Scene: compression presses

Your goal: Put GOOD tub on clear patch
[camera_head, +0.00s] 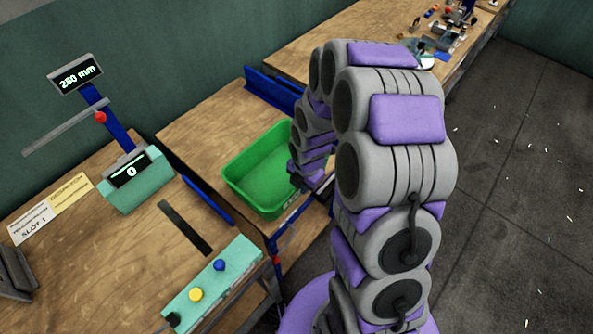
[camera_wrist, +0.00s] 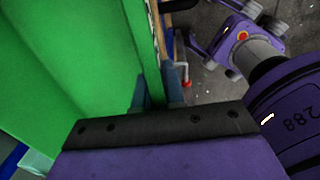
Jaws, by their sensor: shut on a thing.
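A green open tub (camera_head: 262,172) is at the front side of the middle wooden bench, with a pale label on its near wall too small to read. Its inside looks empty where I can see it. My gripper (camera_head: 301,182) is at the tub's right side, mostly hidden by my arm. In the wrist view the green tub (camera_wrist: 75,50) fills the left, and my gripper's fingers (camera_wrist: 157,92) are shut on its wall. I cannot tell whether the tub rests on the bench or is slightly raised. Bare wood (camera_head: 200,118) shows left of the tub.
A press with a "280 mm" display (camera_head: 76,74) stands on the left bench. A teal button panel (camera_head: 212,283) and a "SLOT 1" sign (camera_head: 48,210) are there too. A blue rail (camera_head: 272,92) stands behind the tub. Small parts (camera_head: 445,35) clutter the far bench.

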